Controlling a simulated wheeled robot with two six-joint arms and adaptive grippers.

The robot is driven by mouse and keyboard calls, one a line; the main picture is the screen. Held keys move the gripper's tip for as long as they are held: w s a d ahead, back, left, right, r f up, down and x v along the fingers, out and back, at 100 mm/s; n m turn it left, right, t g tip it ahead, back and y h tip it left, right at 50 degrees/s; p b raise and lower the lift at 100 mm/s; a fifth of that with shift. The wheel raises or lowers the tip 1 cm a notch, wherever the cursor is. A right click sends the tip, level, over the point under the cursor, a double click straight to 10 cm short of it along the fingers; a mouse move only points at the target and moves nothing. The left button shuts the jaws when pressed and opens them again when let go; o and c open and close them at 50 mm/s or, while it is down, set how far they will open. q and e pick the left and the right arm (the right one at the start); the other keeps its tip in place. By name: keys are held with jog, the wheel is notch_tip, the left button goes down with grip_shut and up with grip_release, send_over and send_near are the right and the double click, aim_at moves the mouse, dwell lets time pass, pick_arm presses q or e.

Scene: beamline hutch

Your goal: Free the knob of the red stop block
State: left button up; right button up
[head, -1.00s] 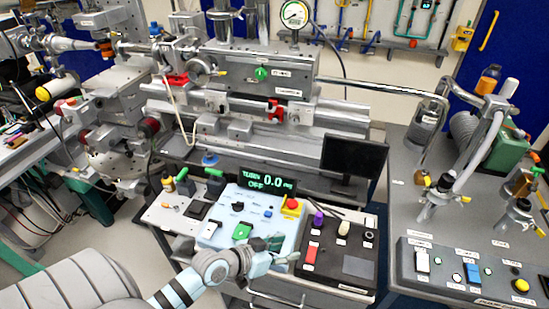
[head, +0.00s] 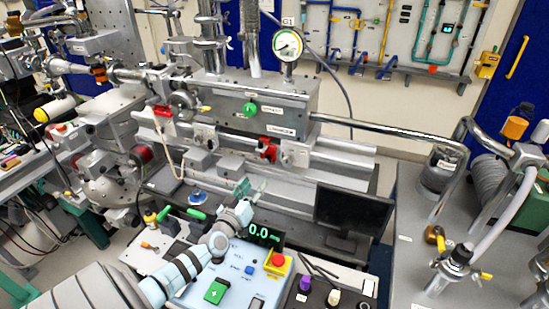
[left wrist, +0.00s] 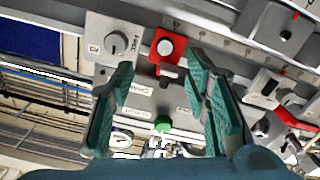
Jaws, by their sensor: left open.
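The red stop block (head: 267,151) sits on the rail below the grey chamber box in the head view. In the left wrist view the red stop block (left wrist: 178,40) shows beyond my fingertips, roughly between them, with a small round pale knob on its face. My left gripper (head: 252,190) is in front of and below the rail, apart from the block. In the left wrist view my left gripper (left wrist: 160,66) is open and empty, with its two teal fingers spread. My right gripper is not in view.
A grey block with a dial knob (left wrist: 115,44) stands beside the red block. A green knob (head: 249,109) is on the chamber box. Another red part (head: 163,110) is farther left. A dark monitor (head: 352,209) and a control panel (head: 225,268) lie nearer me.

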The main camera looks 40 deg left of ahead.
aim_at(266, 161)
pick_arm(q)
jog(key=b+x, duration=0.3)
jog(key=x, duration=0.1)
jog(key=b+x, duration=0.2)
jog(key=x, duration=0.2)
jog(key=a+b+x, duration=0.1)
jog(key=b+x, duration=0.2)
jog(key=x, duration=0.1)
jog(key=shift+s+f+b, duration=0.1)
jog(key=shift+s+b, duration=0.05)
jog(key=shift+b, duration=0.15)
jog(key=shift+s+r, duration=0.15)
jog(key=shift+r, duration=0.4)
jog(key=shift+s, duration=0.1)
jog(key=shift+c, duration=0.3)
jog(key=c, duration=0.3)
grip_shut()
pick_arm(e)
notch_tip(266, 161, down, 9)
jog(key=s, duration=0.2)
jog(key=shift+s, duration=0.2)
